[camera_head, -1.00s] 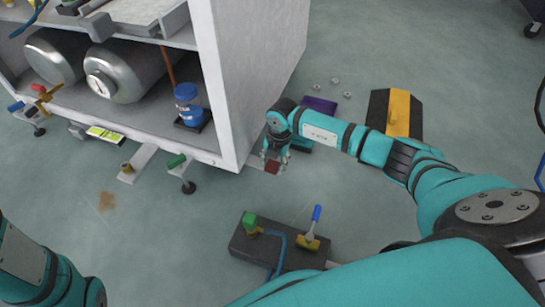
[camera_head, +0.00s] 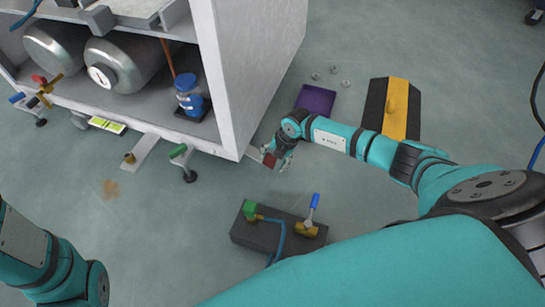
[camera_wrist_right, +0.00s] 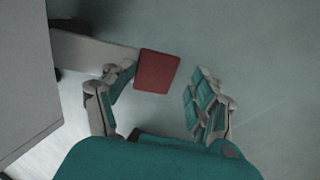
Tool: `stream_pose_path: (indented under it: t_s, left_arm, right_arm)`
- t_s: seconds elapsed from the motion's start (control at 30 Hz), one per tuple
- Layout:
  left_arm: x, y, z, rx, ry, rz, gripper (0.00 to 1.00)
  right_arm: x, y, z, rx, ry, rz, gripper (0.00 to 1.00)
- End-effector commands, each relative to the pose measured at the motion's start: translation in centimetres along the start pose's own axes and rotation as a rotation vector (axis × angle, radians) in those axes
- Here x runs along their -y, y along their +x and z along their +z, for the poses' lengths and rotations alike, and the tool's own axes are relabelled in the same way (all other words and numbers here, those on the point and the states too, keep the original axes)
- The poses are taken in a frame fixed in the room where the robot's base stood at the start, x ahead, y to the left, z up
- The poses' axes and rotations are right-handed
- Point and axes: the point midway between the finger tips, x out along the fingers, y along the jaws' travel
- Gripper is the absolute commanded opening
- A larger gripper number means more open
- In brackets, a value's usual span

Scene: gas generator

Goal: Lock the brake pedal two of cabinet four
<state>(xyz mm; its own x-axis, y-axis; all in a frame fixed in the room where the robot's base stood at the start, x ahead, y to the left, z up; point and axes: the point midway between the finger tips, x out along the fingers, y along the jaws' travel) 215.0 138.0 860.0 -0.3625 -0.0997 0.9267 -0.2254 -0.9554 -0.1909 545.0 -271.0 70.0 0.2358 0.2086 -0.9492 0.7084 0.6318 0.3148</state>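A white cabinet (camera_head: 250,70) stands at the upper left. A red pedal pad (camera_head: 269,160) sits at its near right corner, on a pale bar. My right gripper (camera_head: 276,158) is low over the floor right at this pad, its fingers apart. In the right wrist view, the red pad (camera_wrist_right: 157,71) lies between and just beyond the two spread fingertips of my right gripper (camera_wrist_right: 162,82), close to the left one. Contact cannot be told.
A dark block (camera_head: 262,238) with a green knob, a blue-handled valve and a hose lies on the near floor. A purple plate (camera_head: 316,99), small nuts (camera_head: 333,71) and a black-yellow ramp (camera_head: 397,108) lie beyond my right arm. Grey cylinders (camera_head: 125,66) lie inside the cabinet.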

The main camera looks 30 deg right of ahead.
Motion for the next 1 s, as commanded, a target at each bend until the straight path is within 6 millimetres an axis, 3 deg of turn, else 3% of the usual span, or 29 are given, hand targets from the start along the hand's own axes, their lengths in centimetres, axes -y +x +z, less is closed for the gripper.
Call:
stream_pose_path:
  t_s: [0.27, 0.7, 1.0]
  left_arm:
    - [0.1, 0.0, 0.1, 0.003, -0.001, -0.003, 0.30]
    - [0.0, 0.0, 0.0, 0.000, 0.000, -0.001, 0.30]
    - [0.0, 0.0, 0.0, 0.000, 0.000, -0.001, 0.30]
  right_arm:
    - [-0.2, -0.8, 0.0, -0.001, 0.000, 0.004, 0.64]
    - [0.0, -9.3, 0.1, 0.002, -0.003, 0.001, 0.64]
    - [0.0, -12.0, 0.0, 0.000, 0.000, 0.001, 0.64]
